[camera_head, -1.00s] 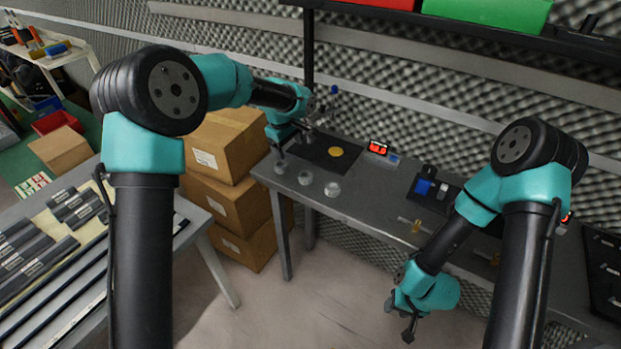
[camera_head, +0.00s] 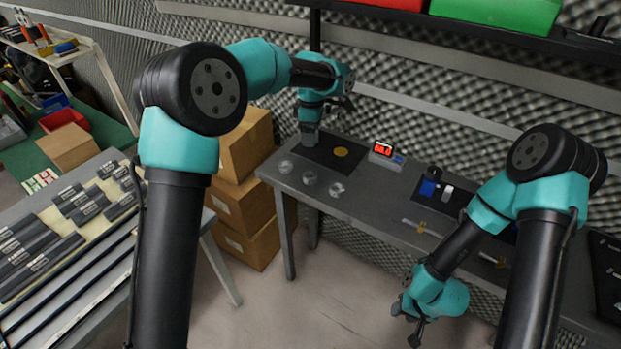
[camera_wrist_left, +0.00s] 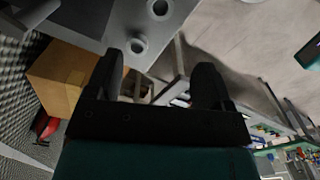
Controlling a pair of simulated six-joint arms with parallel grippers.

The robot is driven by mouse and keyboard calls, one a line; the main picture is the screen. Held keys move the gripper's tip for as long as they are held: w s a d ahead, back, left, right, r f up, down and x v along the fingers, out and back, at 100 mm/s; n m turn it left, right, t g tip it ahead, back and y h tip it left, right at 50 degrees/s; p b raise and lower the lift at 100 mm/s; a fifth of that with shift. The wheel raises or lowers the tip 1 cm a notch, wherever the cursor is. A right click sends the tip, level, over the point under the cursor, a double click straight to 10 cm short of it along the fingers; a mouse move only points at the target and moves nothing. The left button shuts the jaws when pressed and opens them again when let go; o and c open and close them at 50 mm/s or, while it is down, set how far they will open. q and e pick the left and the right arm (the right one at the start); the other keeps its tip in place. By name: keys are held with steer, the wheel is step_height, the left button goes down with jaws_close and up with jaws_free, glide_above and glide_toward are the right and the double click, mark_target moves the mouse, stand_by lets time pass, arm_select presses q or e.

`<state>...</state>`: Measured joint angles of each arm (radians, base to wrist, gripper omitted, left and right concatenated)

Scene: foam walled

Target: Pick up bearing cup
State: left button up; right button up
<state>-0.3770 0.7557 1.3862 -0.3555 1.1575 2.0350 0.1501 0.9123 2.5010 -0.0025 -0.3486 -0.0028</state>
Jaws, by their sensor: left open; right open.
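Three small, pale, round cups stand in a row near the left front edge of the grey table (camera_head: 372,208): a left cup (camera_head: 286,166), a middle cup (camera_head: 309,177) and a right cup (camera_head: 336,189). Which one is the bearing cup I cannot tell. My left gripper (camera_head: 309,138) is above the table's left end, behind the cups, touching none of them. In the left wrist view its fingers (camera_wrist_left: 160,78) are apart and empty, with one cup (camera_wrist_left: 138,46) just beyond them and another (camera_wrist_left: 160,9) further off. My right gripper (camera_head: 407,325) hangs open and empty in front of the table.
A dark mat with a yellow disc (camera_head: 340,152) lies behind the cups. A red-lit display (camera_head: 382,149) and a blue item (camera_head: 429,187) stand further right. Stacked cardboard boxes (camera_head: 245,202) stand left of the table. A shelf with red and green bins hangs above.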

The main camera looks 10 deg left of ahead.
arm_select(q)
glide_above(311, 173)
steer(key=s, duration=0.1)
step_height(311, 173, down, 11)
steer(key=shift+s+d, duration=0.1)
steer(key=shift+s, duration=0.05)
steer(key=shift+f, duration=2.6)
steer(key=shift+c, duration=0.2)
steer(key=c, duration=1)
